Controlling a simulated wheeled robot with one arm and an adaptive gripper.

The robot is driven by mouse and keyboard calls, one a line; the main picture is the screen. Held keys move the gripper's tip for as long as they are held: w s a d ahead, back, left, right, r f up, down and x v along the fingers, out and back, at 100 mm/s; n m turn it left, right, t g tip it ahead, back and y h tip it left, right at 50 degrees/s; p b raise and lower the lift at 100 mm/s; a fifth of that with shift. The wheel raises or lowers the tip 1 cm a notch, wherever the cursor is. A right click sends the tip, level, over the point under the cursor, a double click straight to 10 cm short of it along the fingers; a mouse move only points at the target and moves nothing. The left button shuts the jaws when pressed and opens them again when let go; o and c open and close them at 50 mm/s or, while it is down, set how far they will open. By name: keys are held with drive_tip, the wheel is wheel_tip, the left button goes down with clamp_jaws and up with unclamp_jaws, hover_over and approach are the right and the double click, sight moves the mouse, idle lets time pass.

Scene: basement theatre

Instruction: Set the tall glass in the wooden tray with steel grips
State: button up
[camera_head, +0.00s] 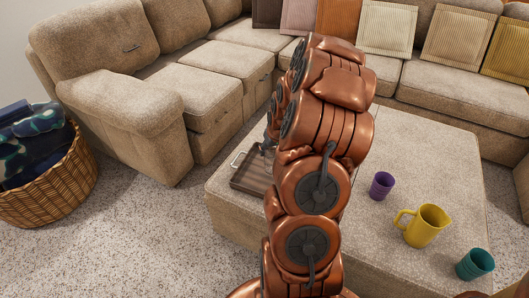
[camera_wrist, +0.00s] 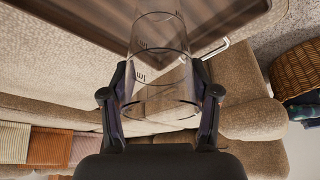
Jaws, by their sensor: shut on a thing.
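The tall glass (camera_wrist: 159,50) is clear, with small dark markings. It stands between the two dark fingers of my gripper (camera_wrist: 160,92) in the wrist view, and the fingers are shut on its sides. The wooden tray (camera_wrist: 95,18) lies behind the glass at the top of the wrist view, with a steel grip (camera_wrist: 214,48) at its right. In the head view the tray (camera_head: 246,181) sits on the beige ottoman, partly behind my arm. My arm hides the glass and most of my gripper there. I cannot tell how high the glass is above the tray.
The beige ottoman (camera_head: 400,155) also holds a purple cup (camera_head: 381,186), a yellow jug (camera_head: 427,226) and a teal cup (camera_head: 475,264) to the right of my arm. A sectional sofa (camera_head: 135,100) stands behind and left. A wicker basket (camera_head: 50,190) stands on the carpet.

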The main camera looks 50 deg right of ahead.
drive_tip(key=shift+w+d+f+b, duration=0.2)
drive_tip(key=shift+w+f+b, duration=0.3)
drive_tip(key=shift+w+f, duration=1.45)
drive_tip(key=shift+f, duration=0.1)
drive_tip(key=o, duration=1.5)
